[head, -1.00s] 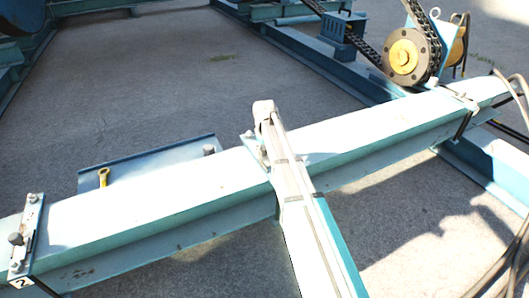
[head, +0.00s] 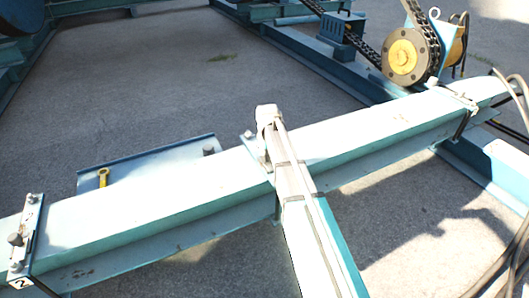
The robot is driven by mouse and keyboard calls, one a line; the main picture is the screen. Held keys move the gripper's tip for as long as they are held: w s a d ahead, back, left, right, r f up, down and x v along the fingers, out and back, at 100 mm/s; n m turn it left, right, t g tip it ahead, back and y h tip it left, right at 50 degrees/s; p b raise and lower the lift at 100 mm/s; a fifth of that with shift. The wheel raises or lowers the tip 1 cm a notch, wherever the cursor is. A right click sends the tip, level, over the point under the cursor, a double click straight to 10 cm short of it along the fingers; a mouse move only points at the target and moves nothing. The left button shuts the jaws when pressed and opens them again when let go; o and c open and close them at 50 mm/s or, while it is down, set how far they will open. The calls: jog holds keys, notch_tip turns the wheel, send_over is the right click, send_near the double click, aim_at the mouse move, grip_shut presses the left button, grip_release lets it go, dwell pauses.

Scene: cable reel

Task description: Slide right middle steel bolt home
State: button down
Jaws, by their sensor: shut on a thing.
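The pale blue-green cross beam (head: 180,195) runs from lower left to upper right. At its middle is a latch plate (head: 251,148), mostly covered by a long pale form with dark strips that reaches up from the bottom. The rounded pale end of this form (head: 267,113) looks like part of my arm. My gripper's fingers cannot be made out; they are not seen around this end. The right middle steel bolt cannot be made out clearly, and its position in its latch is hidden.
A latch with a grey knob (head: 15,239) and a plate marked 2 sits on the beam's left end. Another latch (head: 456,96) is at the right. A chain sprocket (head: 404,57) and loose cables are at the right.

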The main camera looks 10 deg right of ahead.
jog(key=shift+s+d, duration=0.2)
jog(key=shift+s, duration=0.4)
jog(key=shift+s+d, duration=0.2)
jog(key=shift+s, duration=0.35)
jog(key=shift+c, duration=1.2)
grip_release()
jog(key=shift+w+a, duration=0.1)
jog(key=shift+w, duration=0.05)
